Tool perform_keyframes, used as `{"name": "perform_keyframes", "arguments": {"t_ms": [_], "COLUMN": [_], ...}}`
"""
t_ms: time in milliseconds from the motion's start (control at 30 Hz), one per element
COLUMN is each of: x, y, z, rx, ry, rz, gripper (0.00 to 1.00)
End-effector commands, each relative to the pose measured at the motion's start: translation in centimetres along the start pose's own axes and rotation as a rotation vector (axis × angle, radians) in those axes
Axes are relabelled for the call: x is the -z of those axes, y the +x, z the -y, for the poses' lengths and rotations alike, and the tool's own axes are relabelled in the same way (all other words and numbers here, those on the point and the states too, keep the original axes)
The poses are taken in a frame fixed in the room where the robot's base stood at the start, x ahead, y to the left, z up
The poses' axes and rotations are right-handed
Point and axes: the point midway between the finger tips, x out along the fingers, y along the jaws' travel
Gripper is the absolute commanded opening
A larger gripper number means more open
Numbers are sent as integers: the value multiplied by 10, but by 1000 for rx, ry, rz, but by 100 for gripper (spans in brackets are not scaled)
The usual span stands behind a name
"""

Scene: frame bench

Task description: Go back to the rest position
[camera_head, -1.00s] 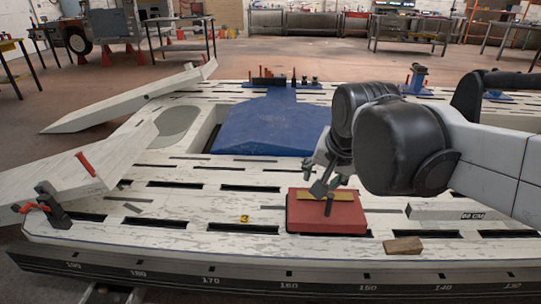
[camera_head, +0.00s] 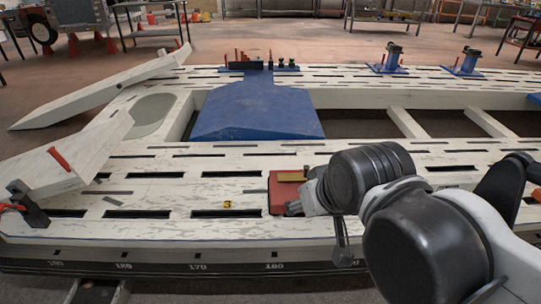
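My gripper (camera_head: 296,204) is at the end of my arm, low over the front beam of the white frame bench (camera_head: 150,228). Its fingers are small in the picture and partly covered by my wrist, so I cannot tell whether they are open or shut. A red block (camera_head: 282,186) lies on the bench right behind the gripper, with a yellowish bar (camera_head: 291,176) on top. My wrist and gripper cover the right part of the red block. I cannot tell whether the gripper touches it.
A blue ramp-like plate (camera_head: 255,115) spans the bench's middle. Blue clamps (camera_head: 388,62) stand on the far beam. A white ramp arm (camera_head: 60,160) with a red handle lies at left. Long slots run along the beams.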

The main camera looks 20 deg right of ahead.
Motion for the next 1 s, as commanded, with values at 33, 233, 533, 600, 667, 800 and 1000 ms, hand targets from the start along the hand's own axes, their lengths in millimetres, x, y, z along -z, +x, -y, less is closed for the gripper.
{"name": "perform_keyframes", "arguments": {"t_ms": [33, 233, 533, 600, 667, 800, 1000], "x": [5, 25, 61, 63, 63, 54, 32], "y": [-6, -35, -84, -88, -88, -76, -44], "z": [0, 0, 0, 0, 0, 0, 0], "rx": [0, 0, 0, 0, 0, 0, 0], "ry": [0, 1, 1, 1, 1, 1, 1], "rz": [0, 0, 0, 0, 0, 0, 0], "gripper": [37, 37, 37, 37, 37, 37, 37]}}
